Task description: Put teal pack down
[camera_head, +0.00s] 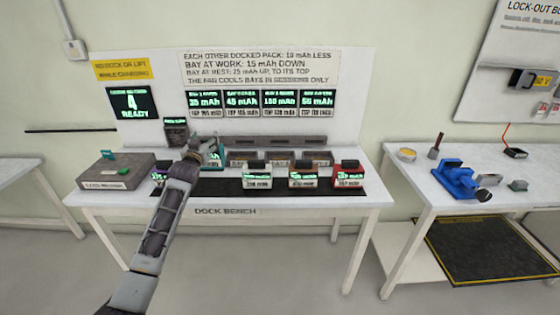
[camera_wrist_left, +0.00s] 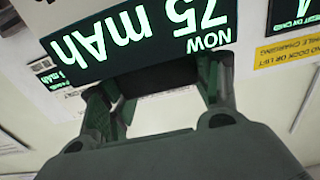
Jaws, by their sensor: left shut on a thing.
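The teal pack (camera_head: 218,160) is at the left end of the dock row in the head view, partly hidden by my left gripper (camera_head: 206,150). My left gripper is shut on it. In the left wrist view, the pack's dark screen (camera_wrist_left: 150,30) reads "75 mAh NOW" upside down, and the fingers (camera_wrist_left: 160,95) close around a dark part below it. I cannot tell whether the pack touches the bench or the dock. My right gripper is out of view.
The dock bays (camera_head: 280,158) line the back of the dock bench (camera_head: 225,211). A white pack (camera_head: 257,183), a brown-fronted pack (camera_head: 303,183) and a red pack (camera_head: 349,182) stand on the dark front strip. A grey box (camera_head: 115,174) sits left. Wall screens (camera_head: 205,100) hang behind.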

